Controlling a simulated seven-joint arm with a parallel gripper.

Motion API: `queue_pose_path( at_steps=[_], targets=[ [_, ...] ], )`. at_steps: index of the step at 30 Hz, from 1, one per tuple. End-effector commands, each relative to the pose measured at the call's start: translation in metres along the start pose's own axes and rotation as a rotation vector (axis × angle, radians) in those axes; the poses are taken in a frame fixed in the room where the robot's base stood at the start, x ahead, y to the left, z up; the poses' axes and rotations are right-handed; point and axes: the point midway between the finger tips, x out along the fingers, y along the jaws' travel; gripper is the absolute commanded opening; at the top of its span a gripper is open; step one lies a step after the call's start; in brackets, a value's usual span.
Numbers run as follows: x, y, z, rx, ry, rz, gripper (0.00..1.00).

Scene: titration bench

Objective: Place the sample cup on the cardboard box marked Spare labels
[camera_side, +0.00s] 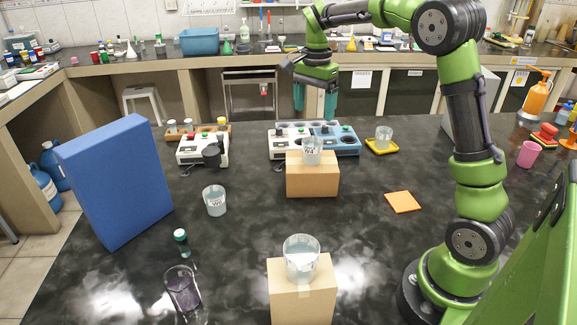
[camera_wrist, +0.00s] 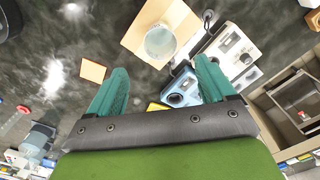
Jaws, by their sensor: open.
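Several clear cups are in view, and I cannot tell by label which is the sample cup. One cup (camera_side: 312,151) stands on the middle cardboard box (camera_side: 312,182); the wrist view shows this cup (camera_wrist: 160,42) and box (camera_wrist: 138,38). Another cup (camera_side: 301,262) stands on the front cardboard box (camera_side: 303,300). A third cup (camera_side: 214,203) with a printed label stands on the bench, and another (camera_side: 384,135) on a yellow mat (camera_side: 381,147). No box marking is readable. My gripper (camera_side: 314,98) is open and empty above and behind the middle box; its fingers also show in the wrist view (camera_wrist: 161,72).
White and blue instruments (camera_side: 340,141) stand behind the middle box. A tall blue block (camera_side: 115,180) and another white instrument (camera_side: 203,149) are at left. An orange tile (camera_side: 402,202) lies on clear bench.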

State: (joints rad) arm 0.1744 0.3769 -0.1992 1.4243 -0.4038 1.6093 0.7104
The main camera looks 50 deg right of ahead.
Motion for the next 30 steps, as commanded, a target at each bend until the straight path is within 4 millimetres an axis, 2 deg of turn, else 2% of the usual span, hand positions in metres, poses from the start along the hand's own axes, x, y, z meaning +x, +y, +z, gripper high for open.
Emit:
queue_pose_path(
  at_steps=[5,9,13,18,21,25,30],
  targets=[
    [-0.021,0.016,0.021,-0.121,-0.012,-0.07,0.83],
    [-0.042,0.049,0.063,-0.362,-0.014,-0.203,0.83],
    [-0.052,0.089,0.103,-0.613,0.016,-0.343,0.83],
    [-0.046,0.141,0.146,-0.904,0.097,-0.508,0.83],
    [-0.037,0.164,0.161,-1.031,0.153,-0.578,0.83],
    [-0.027,0.181,0.171,-1.13,0.207,-0.634,0.83],
    [-0.022,0.188,0.175,-1.171,0.231,-0.654,0.83]
  ],
)
